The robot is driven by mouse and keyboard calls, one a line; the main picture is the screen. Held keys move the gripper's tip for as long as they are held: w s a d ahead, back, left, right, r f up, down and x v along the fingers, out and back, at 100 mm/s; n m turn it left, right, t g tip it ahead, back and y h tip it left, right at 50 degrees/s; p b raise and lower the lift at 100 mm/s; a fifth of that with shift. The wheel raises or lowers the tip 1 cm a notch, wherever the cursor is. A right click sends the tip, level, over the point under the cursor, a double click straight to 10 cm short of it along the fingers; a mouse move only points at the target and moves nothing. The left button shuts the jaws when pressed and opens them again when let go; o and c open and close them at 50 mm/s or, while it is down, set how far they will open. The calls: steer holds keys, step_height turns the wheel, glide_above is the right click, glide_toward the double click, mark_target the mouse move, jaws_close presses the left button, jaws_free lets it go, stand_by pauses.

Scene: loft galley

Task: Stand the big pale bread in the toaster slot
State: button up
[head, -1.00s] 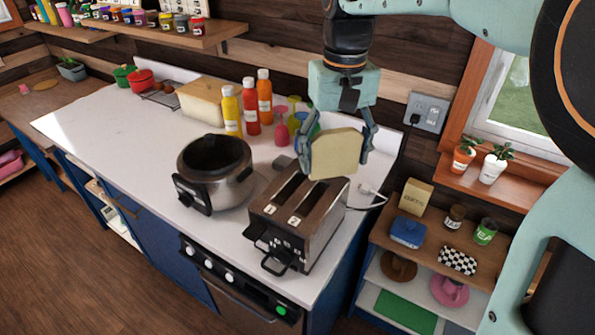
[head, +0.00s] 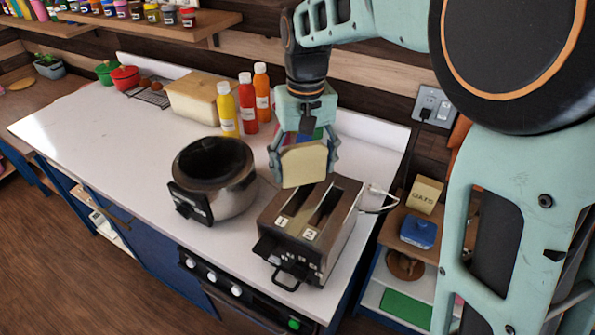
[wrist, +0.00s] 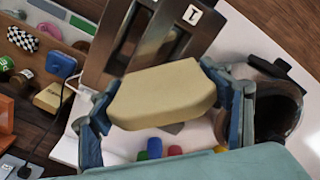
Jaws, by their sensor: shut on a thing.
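The big pale bread (head: 304,165) is a thick cream slice held between the fingers of my gripper (head: 304,158). In the wrist view the bread (wrist: 163,96) is gripped at both sides by the fingers. The steel toaster (head: 337,233) stands on the white counter with two dark long slots, labelled 1 and 2. The bread is upright at the back end of the toaster in the head view, near slot 1. I cannot tell its exact height above it. In the wrist view part of the toaster (wrist: 108,35) shows beyond the bread, with label 1.
A black and steel pot (head: 222,190) stands just left of the toaster. Red (head: 248,105), yellow and orange bottles stand behind, beside a large pale block (head: 195,100). A white cord (head: 378,200) runs right of the toaster. The counter's left part is clear.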

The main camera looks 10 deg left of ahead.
mark_target(301, 180)
steer(key=f+b, duration=0.3)
steer(key=f, duration=0.1)
steer(key=shift+w+a, duration=0.3)
steer(key=shift+a, duration=0.1)
steer(key=shift+s+d, duration=0.1)
steer(key=shift+d, duration=0.05)
steer(key=shift+f, duration=0.15)
steer(key=shift+f, duration=0.15)
steer(key=o, duration=1)
step_height(301, 180, up, 13)
steer(key=shift+f, duration=0.2)
